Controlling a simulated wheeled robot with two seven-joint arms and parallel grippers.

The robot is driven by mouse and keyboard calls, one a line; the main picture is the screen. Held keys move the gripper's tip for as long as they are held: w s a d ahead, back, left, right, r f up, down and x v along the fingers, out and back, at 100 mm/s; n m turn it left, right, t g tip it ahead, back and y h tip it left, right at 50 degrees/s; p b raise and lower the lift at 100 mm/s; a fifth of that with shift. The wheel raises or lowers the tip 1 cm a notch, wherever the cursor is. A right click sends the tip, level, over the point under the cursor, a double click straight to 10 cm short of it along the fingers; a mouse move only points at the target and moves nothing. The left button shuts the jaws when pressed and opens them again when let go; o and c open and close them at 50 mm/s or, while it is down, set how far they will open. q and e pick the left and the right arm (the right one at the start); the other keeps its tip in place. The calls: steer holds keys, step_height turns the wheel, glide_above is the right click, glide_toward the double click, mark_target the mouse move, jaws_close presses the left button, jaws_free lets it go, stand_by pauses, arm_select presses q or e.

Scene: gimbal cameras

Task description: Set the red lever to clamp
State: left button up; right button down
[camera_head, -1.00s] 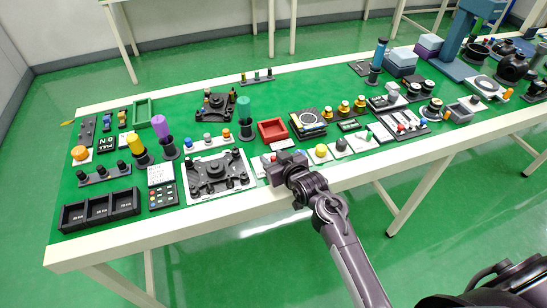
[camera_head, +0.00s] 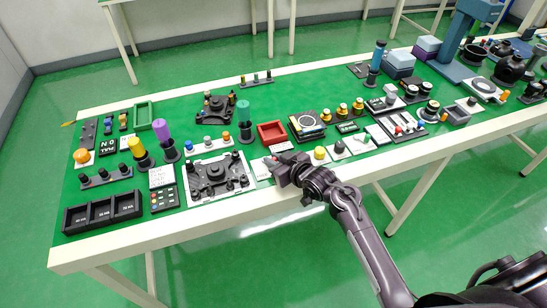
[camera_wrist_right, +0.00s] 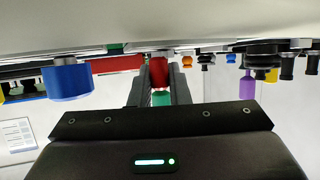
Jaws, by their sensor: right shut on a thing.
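The red lever's handle (camera_wrist_right: 158,72) shows as a short red piece between the two fingers of my right gripper (camera_wrist_right: 158,88) in the wrist view, which is upside down. The fingers are shut on it. In the head view my right gripper (camera_head: 279,168) is low at the near edge of the table, right of the white plate with a black fixture. There the gripper hides most of the lever and its base, and I cannot read any clamp marking. My left gripper is not in view.
A black fixture on a white plate (camera_head: 192,199) lies just left of my right gripper. A red tray (camera_head: 271,143) stands behind it, and a yellow button (camera_head: 320,153) is to its right. A blue cylinder (camera_wrist_right: 68,81) is close in the wrist view. The table is crowded.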

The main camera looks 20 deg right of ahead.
steer(key=c, duration=1.4)
jaws_free()
steer(key=shift+v, duration=3.9)
steer(key=shift+s, duration=0.1)
